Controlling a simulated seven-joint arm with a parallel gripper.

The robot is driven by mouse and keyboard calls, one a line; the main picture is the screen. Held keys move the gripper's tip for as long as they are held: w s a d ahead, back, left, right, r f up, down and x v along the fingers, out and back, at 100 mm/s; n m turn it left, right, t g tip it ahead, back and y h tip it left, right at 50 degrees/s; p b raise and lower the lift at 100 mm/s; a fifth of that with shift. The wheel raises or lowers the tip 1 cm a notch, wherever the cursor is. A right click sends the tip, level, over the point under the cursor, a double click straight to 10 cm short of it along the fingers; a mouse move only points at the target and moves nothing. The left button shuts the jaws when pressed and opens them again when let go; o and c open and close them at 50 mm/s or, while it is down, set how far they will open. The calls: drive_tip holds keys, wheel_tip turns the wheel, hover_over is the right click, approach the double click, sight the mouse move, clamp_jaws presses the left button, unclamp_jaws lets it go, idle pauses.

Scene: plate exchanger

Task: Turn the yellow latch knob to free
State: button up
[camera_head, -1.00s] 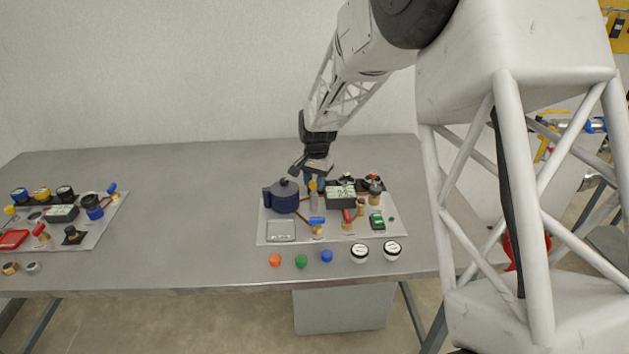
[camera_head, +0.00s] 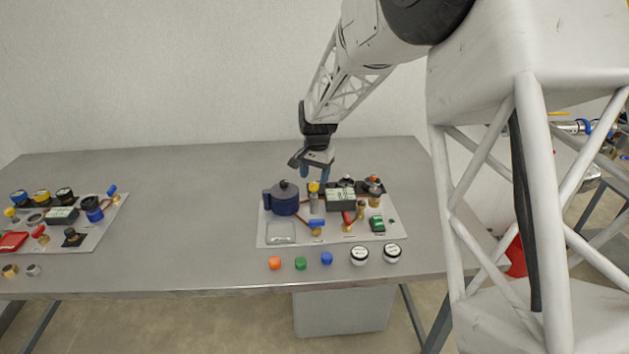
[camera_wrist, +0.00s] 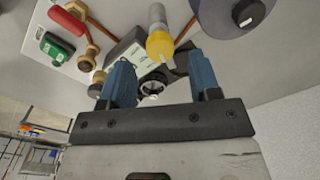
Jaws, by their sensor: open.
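The yellow latch knob (camera_head: 314,187) sits on a grey post on the right-hand board, just right of the dark blue pot. In the wrist view the yellow knob (camera_wrist: 160,46) is at the upper centre, with its grey post running away behind it. My gripper (camera_head: 315,174) is above and behind the knob, its blue fingers pointing down. In the wrist view my gripper (camera_wrist: 160,63) is open, with the knob appearing between and a little beyond the fingertips. I see no contact with the knob.
The blue pot (camera_head: 285,199) stands close left of the knob. A dark box (camera_head: 341,200), a red-handled valve (camera_head: 347,219) and a green block (camera_head: 376,224) crowd the right. Several caps line the front edge. The table behind the board is clear.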

sight(316, 184)
drive_tip(key=shift+d+r, duration=0.1)
drive_tip(key=shift+r, duration=2.3)
drive_tip(key=shift+s, duration=0.1)
drive_tip(key=shift+s+d+r, duration=0.1)
drive_tip(key=shift+s+r, duration=0.1)
drive_tip(key=shift+s, duration=0.05)
drive_tip(key=s+d+r+n, duration=0.1)
drive_tip(key=s+d+r, duration=0.15)
drive_tip(key=s, duration=0.55)
drive_tip(key=s+d+r+n+t, duration=0.15)
drive_tip(key=s+r, duration=0.25)
drive_tip(key=s, duration=0.4)
drive_tip(key=s+d+r+n, duration=0.1)
drive_tip(key=s+d+r, duration=0.2)
drive_tip(key=s, duration=0.5)
drive_tip(key=s+d+f+n, duration=0.1)
drive_tip(key=s+d, duration=0.1)
drive_tip(key=s, duration=0.9)
drive_tip(key=s+d+f+n, duration=0.1)
drive_tip(key=s, duration=1)
drive_tip(key=shift+s+d+t+h, duration=0.3)
drive_tip(key=shift+d+t, duration=0.05)
drive_tip(key=shift+t, duration=0.1)
drive_tip(key=shift+w, duration=0.15)
drive_tip(key=shift+c, duration=0.2)
